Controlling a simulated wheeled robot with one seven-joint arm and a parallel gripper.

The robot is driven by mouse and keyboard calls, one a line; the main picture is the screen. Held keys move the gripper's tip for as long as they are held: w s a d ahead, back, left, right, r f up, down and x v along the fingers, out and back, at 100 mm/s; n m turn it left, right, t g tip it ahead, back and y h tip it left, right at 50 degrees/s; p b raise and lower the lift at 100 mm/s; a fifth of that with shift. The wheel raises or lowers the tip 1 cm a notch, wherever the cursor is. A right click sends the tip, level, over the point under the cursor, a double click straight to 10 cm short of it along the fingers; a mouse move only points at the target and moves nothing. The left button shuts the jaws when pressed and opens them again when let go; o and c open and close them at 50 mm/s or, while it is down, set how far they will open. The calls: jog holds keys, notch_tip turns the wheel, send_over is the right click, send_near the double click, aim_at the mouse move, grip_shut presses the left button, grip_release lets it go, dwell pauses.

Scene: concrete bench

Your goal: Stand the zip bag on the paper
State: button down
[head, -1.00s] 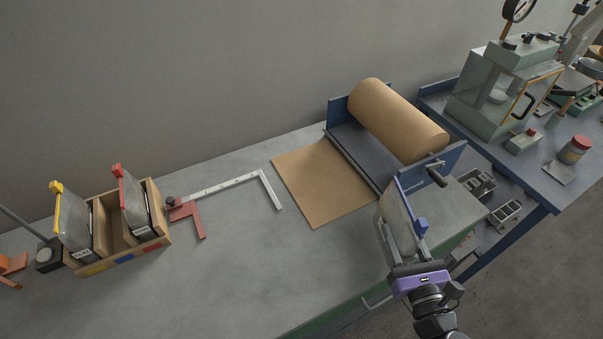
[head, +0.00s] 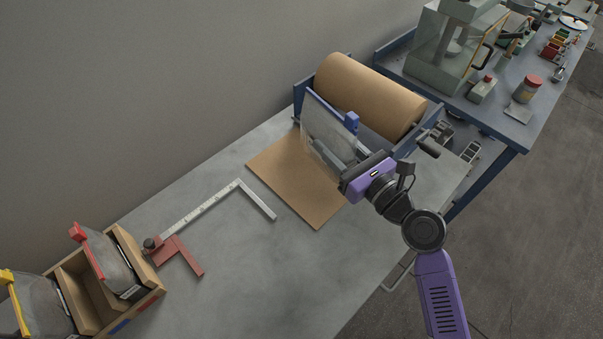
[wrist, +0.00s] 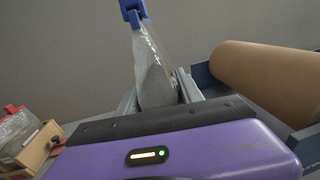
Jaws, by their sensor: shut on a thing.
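The zip bag (head: 322,128) is clear with a blue zip edge and a blue slider, and something grey is inside it. My gripper (head: 352,158) is shut on it from the right. The bag is roughly upright, in front of the roll and over the far right part of the brown paper (head: 290,180). I cannot tell whether its bottom touches the paper. In the wrist view the bag (wrist: 155,75) stands up between the fingers of my gripper (wrist: 162,98), blue slider at the top.
The paper roll (head: 370,95) sits in a blue holder behind the bag. A steel square with a red base (head: 178,262) lies left of the paper. A wooden rack (head: 125,245) at lower left holds bags with red and yellow sliders.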

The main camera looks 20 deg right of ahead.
aim_at(305, 99)
jog(key=w+r, duration=0.1)
jog(key=w+a+r+n+y, duration=0.1)
jog(key=r, duration=0.1)
jog(key=w+r+y, duration=0.1)
jog(key=r, duration=0.1)
jog(key=shift+w+a+r+n+g, duration=0.25)
jog(key=shift+w+n+g, duration=0.05)
jog(key=shift+w+g, duration=0.1)
jog(key=shift+w+r, duration=0.35)
jog(key=shift+w, duration=0.05)
notch_tip(305, 99, down, 20)
jog(key=b, duration=0.4)
jog(key=shift+d+r, duration=0.1)
jog(key=shift+r, duration=0.1)
jog(key=shift+f+b, duration=0.2)
jog(key=shift+b, duration=0.1)
jog(key=c, duration=0.8)
grip_release()
jog(key=shift+f, duration=0.1)
jog(key=shift+o, duration=0.2)
